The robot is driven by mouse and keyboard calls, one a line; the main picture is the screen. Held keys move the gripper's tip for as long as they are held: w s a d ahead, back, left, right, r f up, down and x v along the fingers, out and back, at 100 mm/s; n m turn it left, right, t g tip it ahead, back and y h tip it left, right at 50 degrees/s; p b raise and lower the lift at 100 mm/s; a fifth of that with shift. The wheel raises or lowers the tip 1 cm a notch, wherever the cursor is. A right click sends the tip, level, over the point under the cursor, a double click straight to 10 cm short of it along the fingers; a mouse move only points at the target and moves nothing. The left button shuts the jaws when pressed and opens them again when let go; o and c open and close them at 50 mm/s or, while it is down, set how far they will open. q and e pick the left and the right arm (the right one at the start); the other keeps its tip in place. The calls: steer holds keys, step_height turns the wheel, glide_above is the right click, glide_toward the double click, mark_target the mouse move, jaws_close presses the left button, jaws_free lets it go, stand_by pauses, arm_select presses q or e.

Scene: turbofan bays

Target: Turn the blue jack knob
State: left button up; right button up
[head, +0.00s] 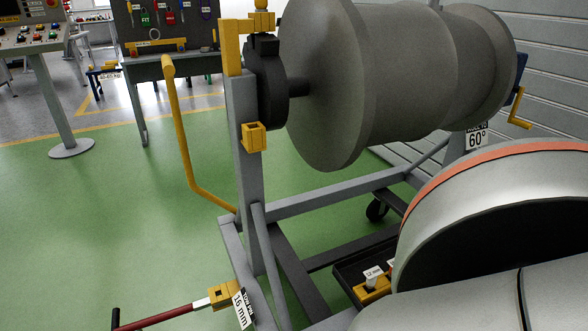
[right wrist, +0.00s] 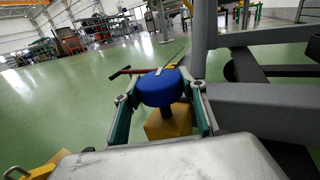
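The blue jack knob (right wrist: 160,89) is a round blue cap on a short stem above a yellow block (right wrist: 168,124), in the right wrist view. My right gripper (right wrist: 160,80) has its two green-padded fingers spread, one on each side of the knob. A gap shows between the left finger and the knob; the right finger is closer, and I cannot tell whether it touches. The knob does not show in the head view, nor does either gripper.
A grey stand (head: 248,180) carries a large grey engine body (head: 400,70). A yellow bent bar (head: 180,140) is on its left. A red-handled bar (head: 160,318) sticks out left near a "16 mm" tag (head: 241,310). Green floor (head: 90,220) is clear at left.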

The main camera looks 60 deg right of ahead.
steer(key=o, duration=0.4)
steer(key=shift+r, duration=5)
